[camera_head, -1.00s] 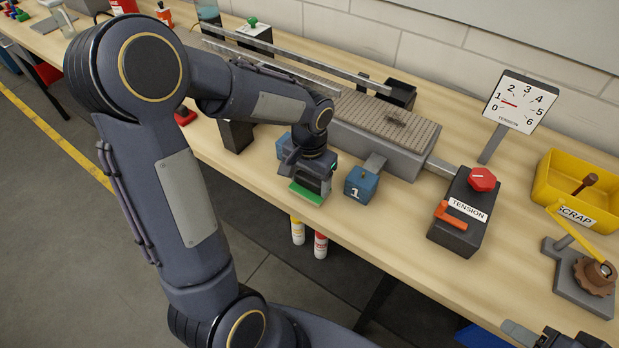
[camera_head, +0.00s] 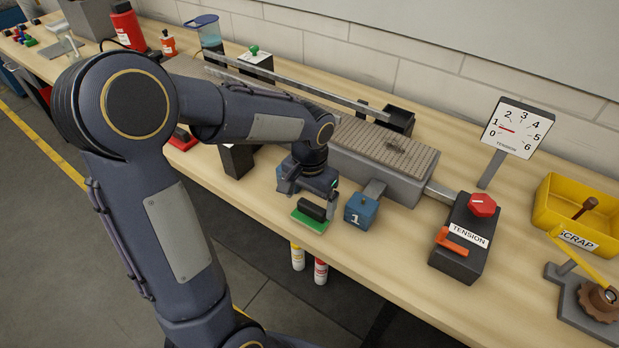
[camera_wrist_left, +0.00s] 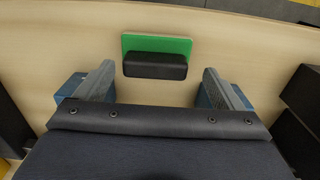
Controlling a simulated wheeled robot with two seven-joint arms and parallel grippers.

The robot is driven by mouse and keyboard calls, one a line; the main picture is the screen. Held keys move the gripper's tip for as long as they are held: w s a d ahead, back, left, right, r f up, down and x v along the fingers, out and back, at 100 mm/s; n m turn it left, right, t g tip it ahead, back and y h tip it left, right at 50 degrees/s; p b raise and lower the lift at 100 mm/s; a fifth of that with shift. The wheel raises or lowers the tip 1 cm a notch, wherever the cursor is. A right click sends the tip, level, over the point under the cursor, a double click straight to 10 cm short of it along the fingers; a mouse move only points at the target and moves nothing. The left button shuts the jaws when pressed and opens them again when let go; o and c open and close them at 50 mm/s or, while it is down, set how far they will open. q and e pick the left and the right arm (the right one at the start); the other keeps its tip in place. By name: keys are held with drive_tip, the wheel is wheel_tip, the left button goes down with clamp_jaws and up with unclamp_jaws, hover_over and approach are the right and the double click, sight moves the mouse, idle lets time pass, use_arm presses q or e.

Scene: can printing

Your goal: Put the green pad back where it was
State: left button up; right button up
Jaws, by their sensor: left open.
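The green pad (camera_head: 309,223) lies flat on the table near its front edge, with a black block-shaped handle (camera_head: 313,210) on top. In the left wrist view the green pad (camera_wrist_left: 183,45) and its black handle (camera_wrist_left: 155,65) are ahead of the fingers. My left gripper (camera_head: 310,190) is open and just behind the pad, apart from it. In the left wrist view the fingers of my left gripper (camera_wrist_left: 158,82) are wide apart with nothing between them. My right gripper is not in view.
A blue block marked 1 (camera_head: 359,212) stands right of the pad; another blue block (camera_head: 283,180) is partly hidden by my gripper. The grey conveyor-like bed (camera_head: 385,160) and the black tension box (camera_head: 460,240) lie to the right. A yellow scrap bin (camera_head: 570,220) is at far right.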

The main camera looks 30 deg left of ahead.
sight(310, 206)
use_arm(q)
wheel_tip(310, 206, up, 8)
drive_tip(key=s+d+n+t+h, duration=0.2)
drive_tip(key=s+d+t+h, duration=0.1)
drive_tip(key=s, duration=1.4)
drive_tip(key=d+t, duration=0.1)
drive_tip(key=t, duration=0.1)
drive_tip(key=shift+n+t+h, duration=0.3)
drive_tip(key=shift+h, duration=0.1)
drive_tip(key=shift+w+d+r, duration=0.1)
